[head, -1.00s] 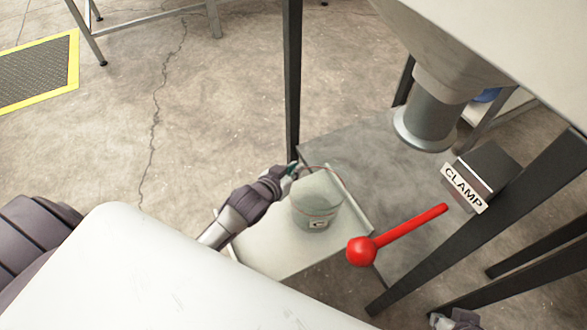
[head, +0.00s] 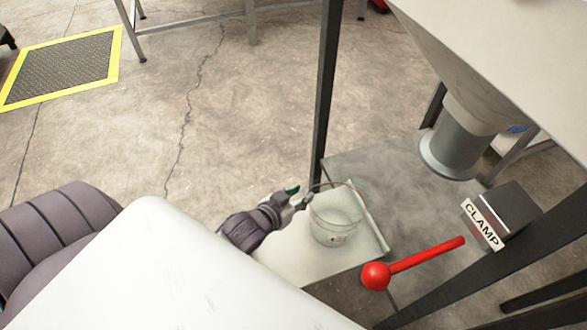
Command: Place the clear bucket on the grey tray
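The clear bucket (head: 335,232) stands upright on the pale grey tray (head: 300,264), near its raised right edge. It has a small label on its side and a thin wire handle. My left gripper (head: 297,197) is just left of the bucket's rim, close to the handle. Its fingers look spread, with a visible gap between them, and nothing shows held in them. Whether a finger still touches the handle is too small to tell. My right gripper is not in view.
A red-knobbed lever (head: 376,276) and a CLAMP box (head: 500,215) are right of the tray. A metal spout (head: 455,145) hangs above a grey platform (head: 395,180). A dark post (head: 326,90) rises behind the bucket. The floor at left is open.

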